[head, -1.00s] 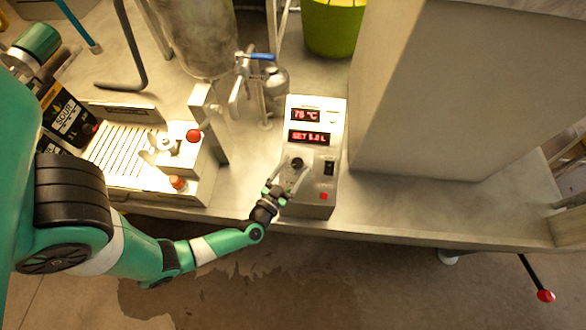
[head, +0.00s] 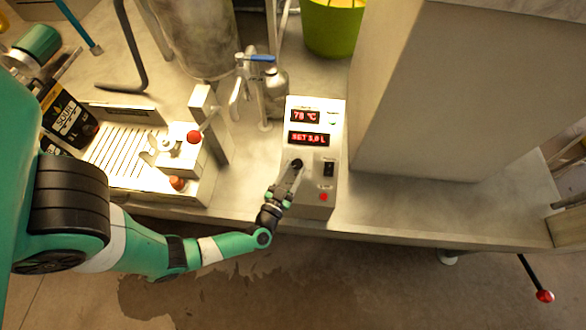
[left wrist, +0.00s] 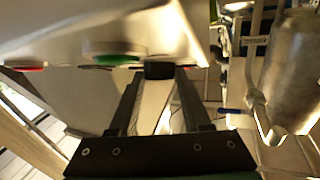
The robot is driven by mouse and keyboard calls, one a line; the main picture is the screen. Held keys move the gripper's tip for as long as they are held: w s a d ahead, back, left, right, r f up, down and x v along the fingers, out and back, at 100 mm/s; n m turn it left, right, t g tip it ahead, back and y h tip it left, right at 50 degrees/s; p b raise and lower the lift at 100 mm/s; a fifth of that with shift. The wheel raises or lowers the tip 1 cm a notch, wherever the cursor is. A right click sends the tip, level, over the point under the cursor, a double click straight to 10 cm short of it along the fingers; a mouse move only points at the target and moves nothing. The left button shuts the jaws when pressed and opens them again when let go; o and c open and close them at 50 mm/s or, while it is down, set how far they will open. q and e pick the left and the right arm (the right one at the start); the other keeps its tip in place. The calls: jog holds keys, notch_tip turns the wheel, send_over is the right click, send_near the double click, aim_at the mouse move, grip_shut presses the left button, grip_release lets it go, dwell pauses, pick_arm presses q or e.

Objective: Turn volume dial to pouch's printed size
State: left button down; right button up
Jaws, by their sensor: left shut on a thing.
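The black volume dial (head: 296,163) sits on the sloped face of a pale control box (head: 312,208). My left gripper (head: 292,174) is shut on the dial, and the dial shows between the fingertips in the left wrist view (left wrist: 159,70). The box's upper red display (head: 305,116) seems to read 78 °C. Its lower display (head: 308,139) shows a SET value in litres, perhaps 3.0 or 5.0; the digit is too small to be sure. A black pouch (head: 68,115) printed SOUR leans at the left; its size print is not legible. My right gripper is not in view.
A black switch (head: 328,169) and a red button (head: 323,197) are close right of the dial. A slatted tray unit (head: 122,150) with red knobs stands left. A blue-handled tap (head: 262,58) is behind, and a large grey block (head: 440,95) stands right.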

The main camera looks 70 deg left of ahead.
pick_arm(q)
jog(key=shift+w+d+n+g+y, duration=0.1)
jog(key=shift+w+n+g+y, duration=0.05)
jog(key=shift+n+g+y, duration=0.3)
jog(key=shift+w+d+n+g+y, duration=0.1)
jog(key=shift+n+g+y, duration=0.2)
jog(key=shift+n, duration=0.25)
jog(key=n+g+y, duration=0.1)
jog(key=n, duration=0.1)
jog(key=n+g+y+b, duration=0.1)
jog(key=g, duration=0.1)
jog(key=shift+w+d+f+n+y, duration=0.15)
jog(key=shift+w+f+n+y, duration=0.1)
jog(key=shift+n, duration=0.15)
jog(key=n+g+b, duration=0.1)
jog(key=n+g, duration=0.1)
jog(key=n+g+b, duration=0.2)
jog(key=n+g+y+b, duration=0.1)
jog(key=g, duration=0.1)
jog(key=shift+w+n, duration=0.35)
jog(key=shift+n, duration=0.05)
jog(key=shift+w+r+n+g+b, duration=0.1)
jog(key=shift+r+n+g+b, duration=0.05)
jog(key=shift+n+g+b, duration=0.6)
jog(key=shift+w+r+n+g+b, duration=0.1)
jog(key=shift+n+g+b, duration=0.4)
jog(key=shift+n+g, duration=0.35)
jog(key=shift+c, duration=1.8)
grip_release()
jog(key=shift+d, duration=0.1)
